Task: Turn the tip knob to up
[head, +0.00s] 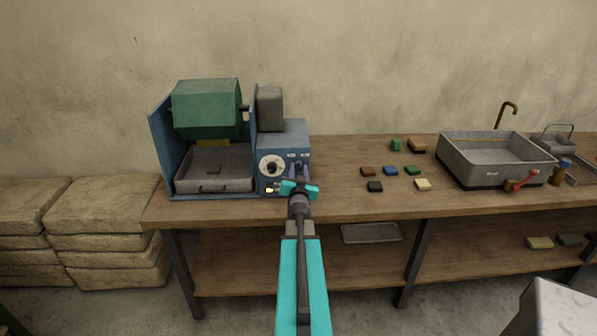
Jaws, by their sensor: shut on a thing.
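The blue machine (283,135) stands on the left of the bench with a green drum (207,108) over a grey tray (215,168). Its control box front carries a white dial (263,167) with a dark pointer knob, small pale markings to the right, and a lit yellow lamp (269,190) low down. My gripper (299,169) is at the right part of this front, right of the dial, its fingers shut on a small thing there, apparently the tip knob. The fingers mostly hide it, so its setting cannot be read.
Several small coloured blocks (391,171) lie on the bench (340,205) to the right. Stacked bales (100,205) fill the floor at left. A metal tray (371,233) lies on the lower shelf.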

